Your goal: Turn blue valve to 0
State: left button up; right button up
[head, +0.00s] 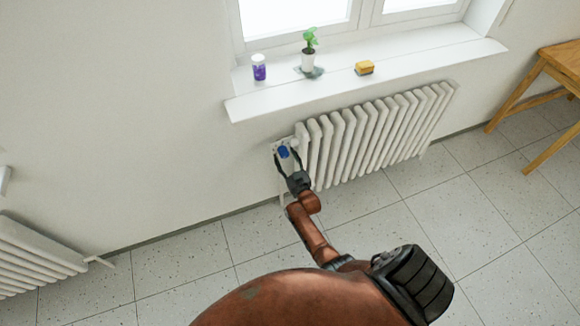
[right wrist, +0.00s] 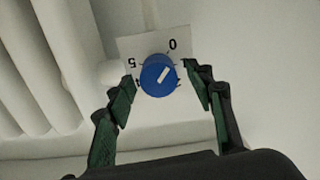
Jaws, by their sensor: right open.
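The blue valve (head: 283,152) is at the left end of the white radiator under the window. In the right wrist view the round blue valve (right wrist: 152,84) has a white pointer mark slanting to the upper right, between the 0 and the 1. The white dial plate (right wrist: 150,45) behind it shows 0 at the top and 5 at the left. My right gripper (head: 287,158) is open, with one finger on each side of the valve; in the right wrist view small gaps seem to show between fingertips and valve. My left gripper is not in view.
The radiator (head: 365,135) extends right of the valve, below the windowsill (head: 400,72). A purple-and-white jar (head: 259,68), a potted plant (head: 308,60) and a yellow sponge (head: 364,68) stand on the sill. A wooden table (head: 562,60) is at right. The tiled floor is clear.

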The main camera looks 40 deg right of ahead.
jog(key=v, duration=1)
jog(key=shift+s, duration=0.3)
jog(key=s+a+f+n+g+y, duration=0.1)
jog(key=s+a+f+g, duration=0.15)
jog(key=s+f, duration=0.65)
jog(key=s+a+f+g+y, duration=0.15)
jog(key=s+f+g, duration=0.25)
jog(key=s+f, duration=0.55)
jog(key=s+a+f+n+g+y, duration=0.1)
jog(key=s+a+f+g, duration=0.3)
jog(key=f, duration=0.8)
jog(key=s+f+g, duration=0.2)
jog(key=s+f, duration=0.1)
jog(key=s, duration=0.9)
jog(key=s+f+g+p, duration=0.1)
jog(key=s+f, duration=0.3)
jog(key=s, duration=0.8)
jog(key=s+f+g, duration=0.3)
jog(key=s+f, duration=0.1)
jog(key=s, duration=0.8)
jog(key=shift+s+n+g, duration=0.2)
jog(key=shift+n+g, duration=0.15)
jog(key=shift+n, duration=0.05)
jog(key=shift+d+f, duration=0.1)
jog(key=shift+f, duration=0.05)
